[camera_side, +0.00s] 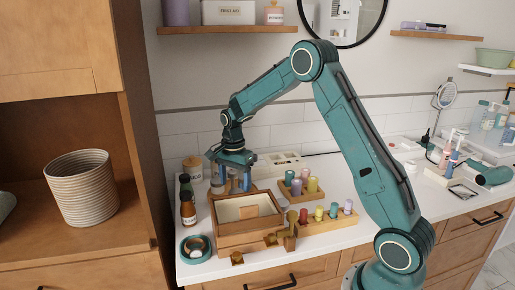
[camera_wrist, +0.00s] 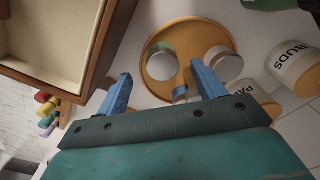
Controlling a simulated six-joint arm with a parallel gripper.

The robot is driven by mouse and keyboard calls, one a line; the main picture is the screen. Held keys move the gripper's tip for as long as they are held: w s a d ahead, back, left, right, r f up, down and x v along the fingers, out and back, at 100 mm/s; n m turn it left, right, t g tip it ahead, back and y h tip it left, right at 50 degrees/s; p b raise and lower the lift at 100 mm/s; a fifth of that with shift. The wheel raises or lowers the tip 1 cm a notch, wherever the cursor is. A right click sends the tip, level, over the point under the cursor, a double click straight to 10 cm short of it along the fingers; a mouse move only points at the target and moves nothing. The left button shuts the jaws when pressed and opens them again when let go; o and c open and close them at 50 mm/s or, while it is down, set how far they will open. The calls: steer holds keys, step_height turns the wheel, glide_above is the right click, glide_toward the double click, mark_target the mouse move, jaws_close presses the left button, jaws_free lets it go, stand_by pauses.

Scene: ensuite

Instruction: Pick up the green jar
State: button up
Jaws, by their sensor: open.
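A jar with a green edge and a pale top (camera_wrist: 162,62) stands on a round wooden tray (camera_wrist: 153,92) in the wrist view. It is the only green-marked jar that I can make out on the tray. My gripper (camera_wrist: 164,86) is open, with its blue fingers spread apart; the jar shows beyond and between their tips, and nothing is held. In the side view my gripper (camera_side: 238,182) points down at the tray behind the wooden box, and its fingers partly hide the jars there. I cannot pick out the green jar in that view.
On the tray are a second pale jar (camera_wrist: 226,63) and a small jar (camera_wrist: 180,93) close to the fingers. Labelled canisters (camera_wrist: 296,72) stand at the right. The wooden box (camera_side: 248,207) is in front, and dark bottles (camera_side: 187,207) stand left.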

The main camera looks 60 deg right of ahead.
mark_target(235, 192)
steer(key=shift+w+f, duration=0.1)
steer(key=shift+f, duration=2.55)
steer(key=c, duration=1.1)
steer(key=shift+r, duration=0.15)
step_height(235, 192, up, 20)
